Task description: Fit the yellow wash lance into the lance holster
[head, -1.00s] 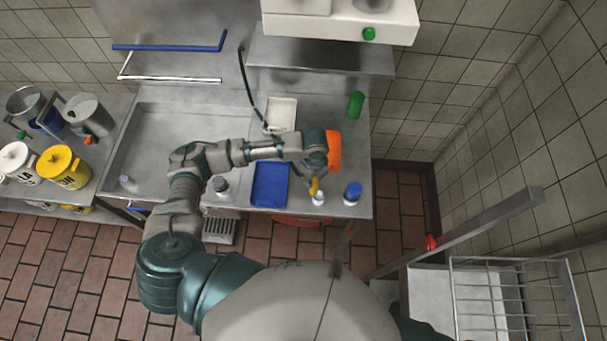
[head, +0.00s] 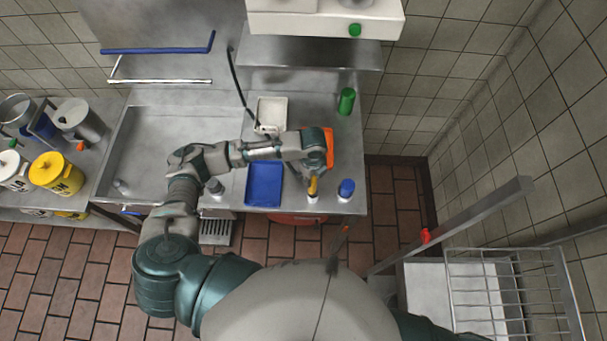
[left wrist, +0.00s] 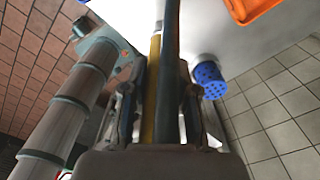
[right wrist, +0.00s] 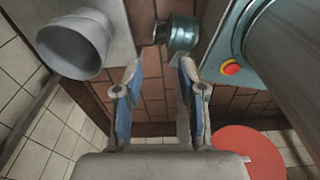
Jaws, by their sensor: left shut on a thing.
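The yellow wash lance (head: 313,185) shows as a short upright yellow piece below my left gripper (head: 312,172), at the front of the steel counter. In the left wrist view its yellow shaft (left wrist: 154,85) runs between the fingers of my left gripper (left wrist: 160,105), which is shut on it, beside a dark bar. A small white item (head: 312,198) sits just below the lance's yellow part; whether they touch is unclear. I cannot pick out the lance holster with certainty. My right gripper (right wrist: 158,85) is open and empty, over the floor.
A blue perforated-top container (head: 346,188) stands close right of the lance, also in the left wrist view (left wrist: 209,78). A blue tray (head: 264,184) lies left, an orange item (head: 329,148) behind, and a green cylinder (head: 346,101) farther back. A wire rack (head: 505,285) stands right.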

